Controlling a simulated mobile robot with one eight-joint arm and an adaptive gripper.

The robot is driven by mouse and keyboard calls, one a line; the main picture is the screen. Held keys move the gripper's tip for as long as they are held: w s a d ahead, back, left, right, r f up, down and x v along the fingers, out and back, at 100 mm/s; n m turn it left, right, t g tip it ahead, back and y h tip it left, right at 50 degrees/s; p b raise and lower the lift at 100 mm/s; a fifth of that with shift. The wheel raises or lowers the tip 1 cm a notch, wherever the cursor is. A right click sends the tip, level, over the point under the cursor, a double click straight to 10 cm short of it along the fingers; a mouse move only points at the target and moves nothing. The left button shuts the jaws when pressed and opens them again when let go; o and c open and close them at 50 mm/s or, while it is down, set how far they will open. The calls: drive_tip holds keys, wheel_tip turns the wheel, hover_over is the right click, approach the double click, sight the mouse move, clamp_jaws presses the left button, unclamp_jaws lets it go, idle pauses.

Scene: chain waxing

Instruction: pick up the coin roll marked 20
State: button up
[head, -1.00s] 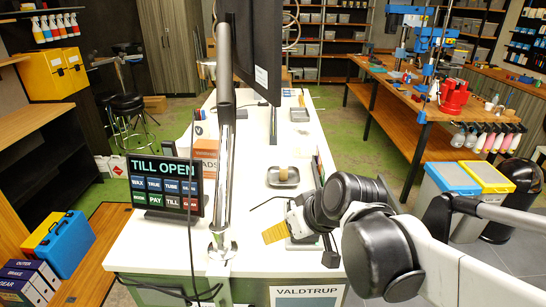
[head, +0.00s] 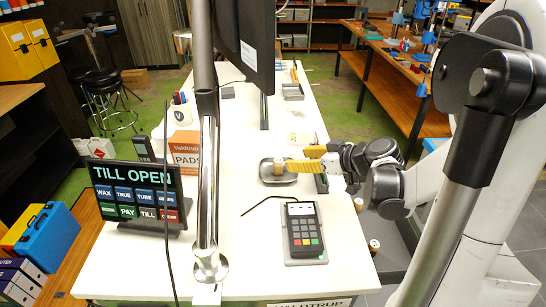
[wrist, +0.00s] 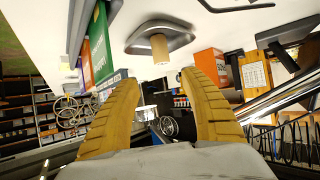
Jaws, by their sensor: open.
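A small tan cylinder (head: 279,167), which looks like a coin roll, stands upright in a dark metal dish (head: 264,177) on the white counter. It also shows in the wrist view (wrist: 160,49), upside down with the dish (wrist: 133,38). No number is readable on it. Two more small tan cylinders (head: 359,204) and (head: 374,246) show lower down, right of the counter edge; their markings cannot be read. My gripper (head: 300,158) has yellow fingers, open and empty, just right of the dish roll. In the wrist view my gripper (wrist: 157,78) points towards this roll, with a gap between.
A card terminal (head: 303,232) with a thin dark cable lies in front of the dish. A till sign (head: 137,195), an orange pads box (head: 184,155) and a chrome post (head: 207,190) stand to the left. A monitor (head: 245,45) overhangs behind.

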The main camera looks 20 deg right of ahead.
sight(281, 161)
drive_tip(key=x, duration=0.3)
drive_tip(key=shift+w+a+f+b, duration=0.2)
drive_tip(key=shift+a+f+b, duration=0.1)
drive_tip(key=shift+a, duration=0.1)
drive_tip(key=x, duration=0.3)
drive_tip(key=b+x, duration=0.1)
drive_tip(key=x, duration=0.1)
drive_tip(key=shift+w+f, duration=0.2)
drive_tip(key=shift+f, duration=0.25)
drive_tip(key=shift+c, duration=0.5)
drive_tip(key=shift+s, duration=0.1)
clamp_jaws()
